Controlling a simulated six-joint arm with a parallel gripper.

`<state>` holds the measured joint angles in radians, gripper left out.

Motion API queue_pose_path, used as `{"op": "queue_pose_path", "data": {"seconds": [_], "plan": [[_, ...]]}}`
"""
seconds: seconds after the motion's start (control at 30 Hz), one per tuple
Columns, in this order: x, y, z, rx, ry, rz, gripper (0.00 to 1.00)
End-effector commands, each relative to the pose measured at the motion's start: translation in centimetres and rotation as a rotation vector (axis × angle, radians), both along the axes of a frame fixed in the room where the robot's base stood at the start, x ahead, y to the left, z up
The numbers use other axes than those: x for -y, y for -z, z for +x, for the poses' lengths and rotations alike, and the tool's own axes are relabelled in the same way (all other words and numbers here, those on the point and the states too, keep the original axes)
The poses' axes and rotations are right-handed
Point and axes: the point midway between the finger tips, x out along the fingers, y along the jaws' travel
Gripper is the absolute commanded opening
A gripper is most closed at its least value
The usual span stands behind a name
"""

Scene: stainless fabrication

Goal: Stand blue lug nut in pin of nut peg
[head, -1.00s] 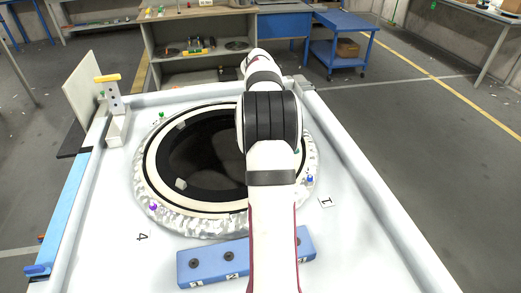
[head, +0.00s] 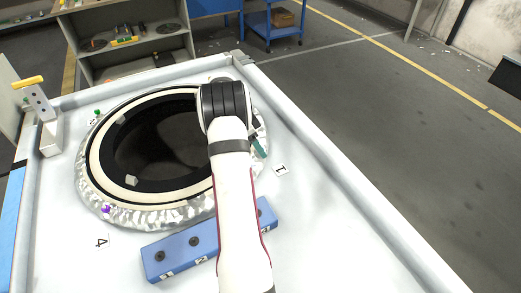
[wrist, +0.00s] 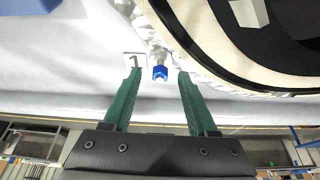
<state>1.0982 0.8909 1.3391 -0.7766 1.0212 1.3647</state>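The blue lug nut (wrist: 160,73) shows in the wrist view at the outer edge of the pale flange ring, near the label 1. My gripper (wrist: 159,72) is open. Its two green fingers stand on either side of the nut, with a gap on each side. In the head view the nut is hidden and one green finger (head: 260,147) shows past my arm at the ring's right side. The blue block with dark round pins (head: 178,249), which I take for the nut peg, lies in front of the ring. My arm covers part of it.
The flange ring (head: 88,165) surrounds a large dark opening. A purple nut (head: 106,209) sits at its front left and a green nut (head: 97,113) at its back left. A grey stand with a yellow top (head: 41,103) is at far left.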

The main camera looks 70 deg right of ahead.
Motion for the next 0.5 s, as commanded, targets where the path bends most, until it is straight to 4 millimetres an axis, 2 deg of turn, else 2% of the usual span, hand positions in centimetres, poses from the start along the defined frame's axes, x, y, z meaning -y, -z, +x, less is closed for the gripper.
{"op": "queue_pose_path", "data": {"seconds": [0.03,0.3,0.5], "plan": [[0.0,-0.02,0.01,0.0,0.0,0.0,0.5],[-0.01,-0.04,0.03,0.0,-0.001,0.0,0.01],[-0.01,-0.06,0.04,0.0,0.0,0.0,0.0]]}}
